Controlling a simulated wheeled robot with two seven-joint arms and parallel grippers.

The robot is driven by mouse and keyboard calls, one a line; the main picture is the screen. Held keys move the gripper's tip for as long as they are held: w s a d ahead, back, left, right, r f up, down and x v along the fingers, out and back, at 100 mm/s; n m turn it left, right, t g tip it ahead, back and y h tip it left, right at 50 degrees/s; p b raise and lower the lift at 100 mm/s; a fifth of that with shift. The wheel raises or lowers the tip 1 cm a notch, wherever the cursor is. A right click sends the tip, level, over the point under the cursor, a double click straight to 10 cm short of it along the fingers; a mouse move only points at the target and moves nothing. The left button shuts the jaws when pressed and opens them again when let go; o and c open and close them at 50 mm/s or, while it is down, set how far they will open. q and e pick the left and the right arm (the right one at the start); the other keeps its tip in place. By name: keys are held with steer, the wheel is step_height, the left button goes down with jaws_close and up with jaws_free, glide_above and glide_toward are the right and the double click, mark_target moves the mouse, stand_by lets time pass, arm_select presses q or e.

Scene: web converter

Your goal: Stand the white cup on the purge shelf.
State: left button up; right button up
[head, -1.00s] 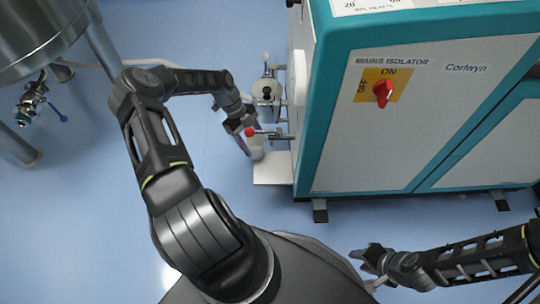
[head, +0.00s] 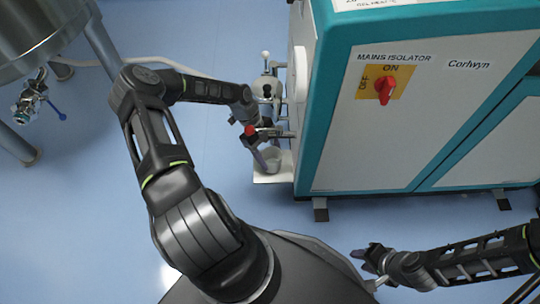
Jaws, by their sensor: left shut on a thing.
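The white cup (head: 272,160) is upright, as far as I can see, at the left foot of the teal and white machine. My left gripper (head: 262,155) is shut on its left side, and a finger hides part of the cup. The purge shelf (head: 271,179) is a small white plate jutting from the machine's lower left side. The cup appears over the shelf, and I cannot tell whether it touches it. My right gripper (head: 366,264) is at the lower right, away from the cup, and its jaws are unclear.
A red-knobbed valve (head: 250,131) and metal fittings (head: 266,88) stick out of the machine (head: 345,160) just above the cup. A steel vessel (head: 40,35) with a drain valve (head: 30,100) stands at the upper left. The blue floor left of the shelf is clear.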

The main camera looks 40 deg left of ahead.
arm_select(q)
steer(key=shift+f, duration=0.15)
steer(key=o, duration=1.3)
steer(key=shift+o, duration=0.2)
steer(key=shift+w+a+r, duration=0.1)
steer(key=shift+a+r, duration=0.05)
steer(key=shift+r, duration=0.2)
steer(key=p+v, duration=0.3)
steer(key=v, duration=0.8)
steer(key=shift+a+r, duration=0.15)
steer(key=shift+r, duration=0.15)
